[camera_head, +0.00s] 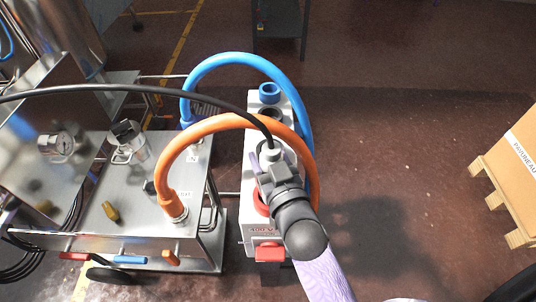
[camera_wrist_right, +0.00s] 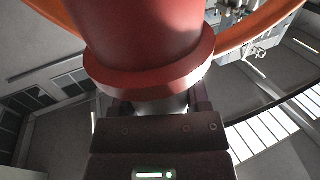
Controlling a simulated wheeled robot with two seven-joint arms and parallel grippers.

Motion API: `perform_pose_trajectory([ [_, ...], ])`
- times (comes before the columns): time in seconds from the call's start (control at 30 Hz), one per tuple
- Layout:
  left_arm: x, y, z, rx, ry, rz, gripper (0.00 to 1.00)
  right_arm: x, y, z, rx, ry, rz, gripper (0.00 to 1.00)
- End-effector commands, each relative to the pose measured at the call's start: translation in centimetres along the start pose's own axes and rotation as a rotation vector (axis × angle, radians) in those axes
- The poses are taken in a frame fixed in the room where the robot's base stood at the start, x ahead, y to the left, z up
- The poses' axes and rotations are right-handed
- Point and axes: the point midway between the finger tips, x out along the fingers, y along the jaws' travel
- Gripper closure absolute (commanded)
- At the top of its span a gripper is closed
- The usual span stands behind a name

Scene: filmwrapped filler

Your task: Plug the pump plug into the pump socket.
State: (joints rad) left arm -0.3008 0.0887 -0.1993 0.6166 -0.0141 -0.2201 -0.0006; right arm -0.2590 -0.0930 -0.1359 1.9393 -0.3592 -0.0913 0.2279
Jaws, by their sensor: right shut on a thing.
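The pump plug (camera_head: 273,149) shows as a pale grey end with a black cable, above the white socket box. My right gripper (camera_head: 268,162) is shut on it, its arm coming in from below. In the right wrist view a large red flanged body (camera_wrist_right: 150,40), apparently the plug's front, stands over the fingers (camera_wrist_right: 152,105), with a pale part between them. A red ring (camera_head: 261,203) shows on the white box, partly behind my gripper; it looks like the pump socket. My arm hides most of the plug and whether it meets the socket. My left gripper is not in view.
The white box (camera_head: 252,180) also carries a blue socket (camera_head: 269,92) and a dark one. An orange hose (camera_head: 225,122) and a blue hose (camera_head: 240,60) arch from the metal cart (camera_head: 130,215). A black cable (camera_head: 120,88) crosses above. Open floor lies right, before a pallet box.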

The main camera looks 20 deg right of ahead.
Motion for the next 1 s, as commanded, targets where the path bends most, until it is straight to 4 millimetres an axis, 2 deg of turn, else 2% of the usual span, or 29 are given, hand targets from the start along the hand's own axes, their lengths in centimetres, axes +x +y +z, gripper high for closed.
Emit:
perform_pose_trajectory([
  [1.0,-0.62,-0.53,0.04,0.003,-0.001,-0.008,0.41,0.01,-0.02,-0.09,-0.001,0.001,0.0,1.0],
])
